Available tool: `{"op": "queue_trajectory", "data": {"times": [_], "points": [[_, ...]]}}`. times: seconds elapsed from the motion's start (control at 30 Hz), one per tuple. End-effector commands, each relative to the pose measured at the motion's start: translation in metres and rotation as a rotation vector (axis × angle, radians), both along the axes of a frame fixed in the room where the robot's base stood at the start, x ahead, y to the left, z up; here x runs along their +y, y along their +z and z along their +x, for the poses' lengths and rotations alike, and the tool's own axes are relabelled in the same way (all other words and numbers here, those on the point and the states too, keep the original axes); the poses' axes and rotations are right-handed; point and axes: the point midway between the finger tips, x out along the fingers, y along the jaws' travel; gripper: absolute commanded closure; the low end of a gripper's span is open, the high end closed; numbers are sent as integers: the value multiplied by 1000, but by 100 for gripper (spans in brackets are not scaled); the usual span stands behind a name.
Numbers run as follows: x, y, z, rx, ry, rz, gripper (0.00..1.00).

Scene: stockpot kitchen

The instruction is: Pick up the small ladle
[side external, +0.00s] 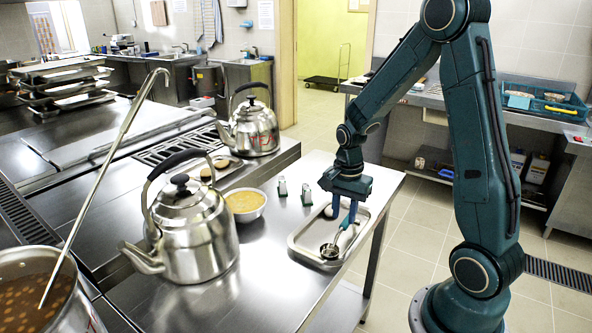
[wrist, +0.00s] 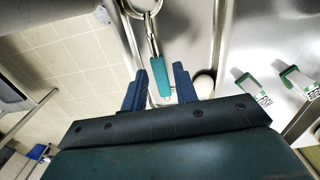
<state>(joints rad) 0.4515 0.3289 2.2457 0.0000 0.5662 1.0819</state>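The small ladle (side external: 345,226) lies in a shallow metal tray (side external: 296,247) near the counter's right edge. Its round metal bowl (side external: 330,251) is toward the near end of the tray. In the wrist view its teal handle (wrist: 161,77) points down between my fingers, with the metal shank above it. My gripper (side external: 341,210) points down over the tray at the handle. In the wrist view my gripper (wrist: 160,85) is open, with one blue finger on each side of the handle and gaps visible. I cannot tell how far the fingertips are above the tray floor.
Two small shakers (side external: 282,187) stand behind the tray. A bowl of food (side external: 245,204) and a large kettle (side external: 194,232) stand to its left. A stockpot (side external: 40,290) holding a long ladle (side external: 103,190) is at far left. A pale rounded object (wrist: 205,84) shows near the right finger.

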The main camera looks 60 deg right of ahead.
Motion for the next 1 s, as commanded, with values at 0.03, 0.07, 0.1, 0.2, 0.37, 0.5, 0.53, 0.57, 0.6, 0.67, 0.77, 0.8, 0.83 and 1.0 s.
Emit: {"op": "queue_trajectory", "data": {"times": [0.03, 0.07, 0.1, 0.2, 0.37, 0.5, 0.53, 0.57, 0.6, 0.67, 0.77, 0.8, 0.83, 1.0], "points": [[0, -4, -1, 2, 0, 1, 71], [0, -6, -1, 3, 0, 2, 71], [0, -10, -2, 5, 0, 2, 71], [0, -20, -3, 4, 0, 2, 71], [0, -37, -4, 4, 0, 2, 71], [0, -46, -3, 3, 0, 2, 71], [0, -47, -3, 3, 0, 1, 71], [0, -48, -3, 2, 0, 1, 71], [0, -48, -3, 1, 0, 0, 71], [0, -49, -3, 1, 0, 0, 71], [0, -48, -3, 0, 0, 0, 71], [0, -48, -3, 0, 0, 0, 71], [0, -48, -3, 0, 0, 0, 71], [0, -48, -3, 1, 0, 0, 71]]}}
